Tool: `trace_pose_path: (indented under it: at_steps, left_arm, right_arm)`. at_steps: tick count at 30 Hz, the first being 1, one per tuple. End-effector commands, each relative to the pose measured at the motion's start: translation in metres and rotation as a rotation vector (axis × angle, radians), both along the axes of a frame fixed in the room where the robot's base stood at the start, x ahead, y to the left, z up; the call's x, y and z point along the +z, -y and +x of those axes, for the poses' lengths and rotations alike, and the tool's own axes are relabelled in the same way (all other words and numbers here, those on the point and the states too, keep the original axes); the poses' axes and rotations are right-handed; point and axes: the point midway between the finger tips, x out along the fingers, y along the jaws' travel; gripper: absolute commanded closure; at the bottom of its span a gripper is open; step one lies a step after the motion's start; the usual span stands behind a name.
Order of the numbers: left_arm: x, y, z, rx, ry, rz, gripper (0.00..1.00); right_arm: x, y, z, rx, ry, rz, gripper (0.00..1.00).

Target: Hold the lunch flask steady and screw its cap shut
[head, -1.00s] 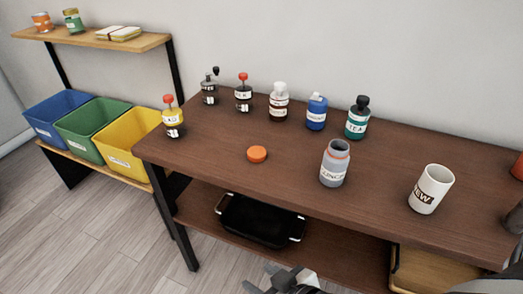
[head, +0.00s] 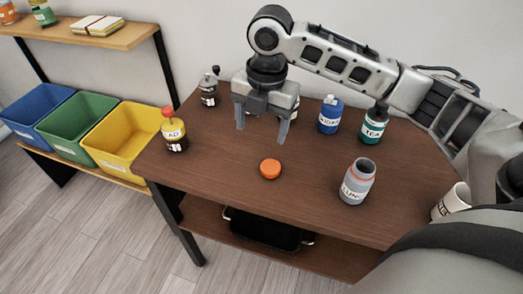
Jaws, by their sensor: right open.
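My right gripper (head: 262,135) is open and empty, fingers pointing down, above the table behind the cap. Its arm reaches in from the right, over the flask's far side. My left gripper is not in view.
A white mug (head: 451,200) is at right, partly hidden by my arm. Table (head: 220,165) around the cap is clear.

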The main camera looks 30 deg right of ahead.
Motion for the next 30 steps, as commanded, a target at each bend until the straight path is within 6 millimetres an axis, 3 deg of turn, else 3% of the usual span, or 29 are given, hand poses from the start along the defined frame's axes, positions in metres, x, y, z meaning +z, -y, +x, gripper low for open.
trace_pose_path:
  at_steps: [1,5,16,20,30]
  left_arm:
    - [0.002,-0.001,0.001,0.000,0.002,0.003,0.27]
    - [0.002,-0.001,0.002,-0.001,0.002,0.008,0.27]
    - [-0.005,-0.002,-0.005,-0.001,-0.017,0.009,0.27]
    - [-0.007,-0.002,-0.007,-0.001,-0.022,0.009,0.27]
    - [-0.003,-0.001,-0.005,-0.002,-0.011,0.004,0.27]
  right_arm:
    - [0.015,0.011,0.000,0.027,-0.011,-0.028,0.29]
    - [0.028,0.022,-0.004,0.071,-0.040,-0.058,0.29]
    - [0.026,0.023,-0.004,0.076,-0.044,-0.060,0.29]
    - [0.008,0.023,-0.005,0.075,-0.047,-0.061,0.29]
    - [-0.061,0.023,-0.005,0.075,-0.045,-0.059,0.29]
